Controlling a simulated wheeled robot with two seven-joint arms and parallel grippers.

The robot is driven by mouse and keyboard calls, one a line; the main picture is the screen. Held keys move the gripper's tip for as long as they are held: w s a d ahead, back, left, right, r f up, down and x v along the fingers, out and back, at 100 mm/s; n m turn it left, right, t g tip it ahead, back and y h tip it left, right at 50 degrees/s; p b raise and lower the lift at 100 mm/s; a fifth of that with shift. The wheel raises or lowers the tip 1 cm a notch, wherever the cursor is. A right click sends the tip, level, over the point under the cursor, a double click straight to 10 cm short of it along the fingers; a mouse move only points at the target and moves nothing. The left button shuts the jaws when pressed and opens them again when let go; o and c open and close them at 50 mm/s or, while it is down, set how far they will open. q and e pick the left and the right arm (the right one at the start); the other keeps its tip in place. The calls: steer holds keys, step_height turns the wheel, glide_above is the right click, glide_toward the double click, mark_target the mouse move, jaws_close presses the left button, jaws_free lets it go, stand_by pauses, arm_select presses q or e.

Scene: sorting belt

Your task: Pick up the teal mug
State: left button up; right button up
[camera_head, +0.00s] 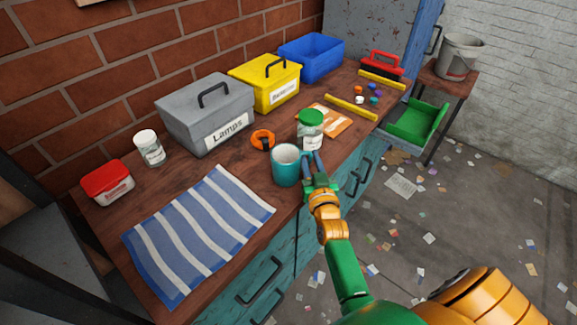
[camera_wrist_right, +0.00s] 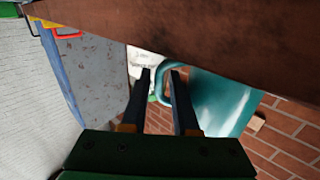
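The teal mug (camera_head: 286,170) stands upright near the front edge of the wooden worktop, beside the striped cloth. It also shows in the right wrist view (camera_wrist_right: 222,100), its handle toward my gripper. My right gripper (camera_head: 313,164) is just right of the mug at the worktop's front edge. In the right wrist view its two fingers (camera_wrist_right: 160,72) are apart, with part of the handle showing between the tips. I cannot tell whether they touch it. My left gripper is not in view.
A green-lidded jar (camera_head: 310,132) stands close behind my right gripper. An orange tape roll (camera_head: 263,139) lies behind the mug. A blue-striped cloth (camera_head: 200,235) lies to the left. Grey (camera_head: 205,112), yellow (camera_head: 265,82) and blue (camera_head: 311,58) boxes line the wall.

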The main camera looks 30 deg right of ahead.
steer(key=shift+w+d+f, duration=0.1)
steer(key=shift+w+f, duration=0.1)
steer(key=shift+w, duration=0.1)
steer(key=shift+s+r, duration=0.1)
steer(key=shift+s, duration=0.05)
jaws_close()
stand_by(1.0)
